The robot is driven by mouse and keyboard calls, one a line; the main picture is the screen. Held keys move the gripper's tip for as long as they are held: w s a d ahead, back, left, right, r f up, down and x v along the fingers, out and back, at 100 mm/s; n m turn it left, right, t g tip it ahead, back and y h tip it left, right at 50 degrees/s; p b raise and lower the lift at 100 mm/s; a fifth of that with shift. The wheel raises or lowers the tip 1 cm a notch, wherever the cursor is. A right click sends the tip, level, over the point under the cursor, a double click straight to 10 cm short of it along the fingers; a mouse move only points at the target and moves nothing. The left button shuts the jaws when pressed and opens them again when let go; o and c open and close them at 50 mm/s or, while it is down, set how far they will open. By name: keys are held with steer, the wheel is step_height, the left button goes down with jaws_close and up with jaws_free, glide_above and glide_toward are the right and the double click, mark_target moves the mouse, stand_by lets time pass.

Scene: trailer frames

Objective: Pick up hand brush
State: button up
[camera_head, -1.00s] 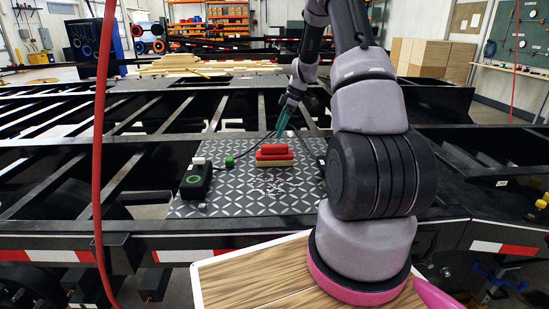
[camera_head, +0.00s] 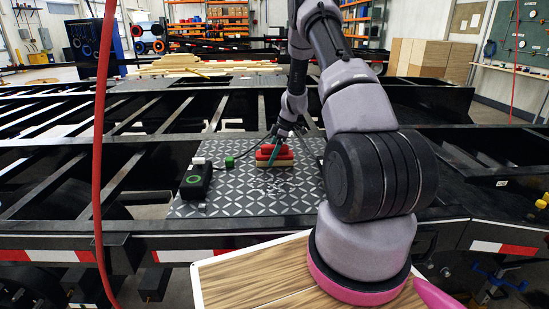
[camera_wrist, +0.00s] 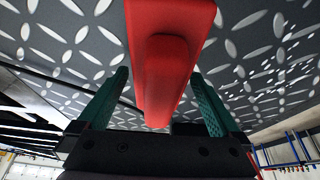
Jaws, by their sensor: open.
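The hand brush (camera_head: 278,150) has a red top and a tan lower part. It lies on the patterned metal plate in the middle of the head view. In the wrist view the red brush (camera_wrist: 165,60) runs between the two green fingers. My gripper (camera_head: 270,160) is at the brush, with a green finger showing in front of it. In the wrist view my gripper (camera_wrist: 160,95) is open, one finger on each side of the brush, with gaps between fingers and brush. The brush's tan part is hidden in the wrist view.
The patterned plate (camera_head: 240,203) lies on a black trailer frame. A black box with a green ring (camera_head: 195,181) stands at its left, with a small green item (camera_head: 229,162) and a cable nearby. A red hose (camera_head: 101,150) hangs at the left. The plate's front is mostly clear.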

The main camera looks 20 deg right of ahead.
steer(key=c, duration=1.4)
step_height(320, 180, up, 10)
steer(key=o, duration=0.9)
steer(key=c, duration=0.6)
steer(key=shift+a+f, duration=0.1)
